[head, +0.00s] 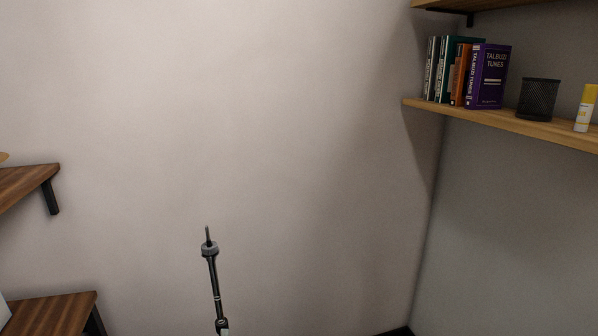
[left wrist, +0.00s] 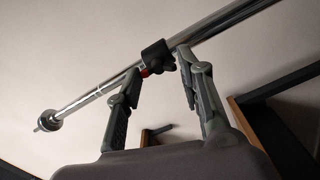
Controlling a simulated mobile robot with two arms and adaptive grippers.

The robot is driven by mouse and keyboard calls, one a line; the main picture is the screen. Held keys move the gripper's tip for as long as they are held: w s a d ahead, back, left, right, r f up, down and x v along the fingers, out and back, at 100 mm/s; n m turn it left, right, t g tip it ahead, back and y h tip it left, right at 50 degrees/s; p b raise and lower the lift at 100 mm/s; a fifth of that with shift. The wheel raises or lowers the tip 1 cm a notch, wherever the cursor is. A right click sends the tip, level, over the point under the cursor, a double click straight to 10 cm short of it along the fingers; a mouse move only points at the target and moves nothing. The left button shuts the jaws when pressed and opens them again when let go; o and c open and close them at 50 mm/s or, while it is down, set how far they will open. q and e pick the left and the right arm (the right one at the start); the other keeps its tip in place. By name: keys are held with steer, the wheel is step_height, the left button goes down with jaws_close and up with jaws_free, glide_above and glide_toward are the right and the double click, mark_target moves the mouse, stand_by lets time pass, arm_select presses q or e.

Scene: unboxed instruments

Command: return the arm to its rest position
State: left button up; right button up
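A thin metal stand pole (head: 216,285) rises from the bottom of the head view, with a grey round collar and a thin rod at its top. In the left wrist view a chrome pole (left wrist: 95,95) runs slantwise from lower left to upper right, with a black clamp (left wrist: 157,56) on it. My left gripper (left wrist: 160,66) has its two fingers spread apart, with the clamp showing between the fingertips. I cannot tell whether the fingers touch the pole. Neither gripper shows in the head view, and my right gripper is out of sight.
A wooden shelf (head: 520,126) at the right holds books (head: 488,75), a black mesh cup (head: 538,99) and a yellow-and-white bottle (head: 585,108). Wooden surfaces (head: 55,314) show at the lower left. The wall between is bare.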

arm_select(q)
steer(key=o, duration=0.5)
steer(key=shift+a+f, duration=0.1)
steer(key=shift+a, duration=0.1)
steer(key=shift+o, duration=0.6)
steer(key=shift+d, duration=0.15)
steer(key=shift+r, duration=0.2)
steer(key=p+v, duration=0.1)
steer(key=v, duration=0.5)
steer(key=shift+p, duration=0.35)
